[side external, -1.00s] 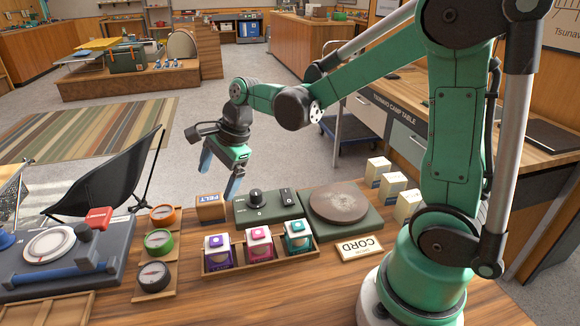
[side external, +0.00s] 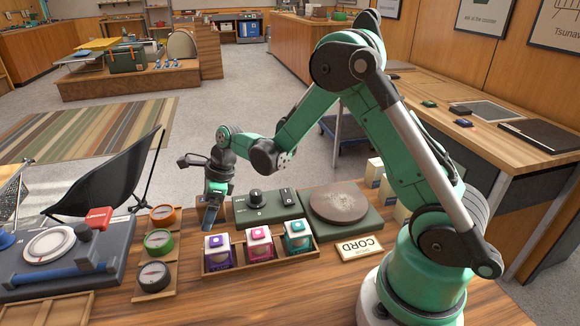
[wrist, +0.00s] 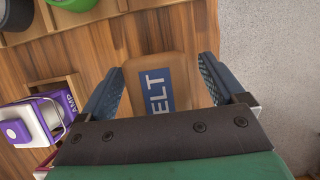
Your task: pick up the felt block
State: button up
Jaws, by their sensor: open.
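The felt block is a tan block with a blue label reading "ELT" in the wrist view (wrist: 150,72); the rest of its label is hidden by my gripper's body. My gripper (wrist: 158,85) is open, with one blue finger on each side of the block. I cannot tell whether the fingers touch it. In the side external view my gripper (side external: 210,222) points down over the block's place at the table's back edge. It hides most of the block there.
The floor drops away behind the table edge.

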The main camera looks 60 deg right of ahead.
grip_shut()
jog(key=shift+r, duration=0.1)
notch_tip(320, 180, up, 20)
dwell(0.7)
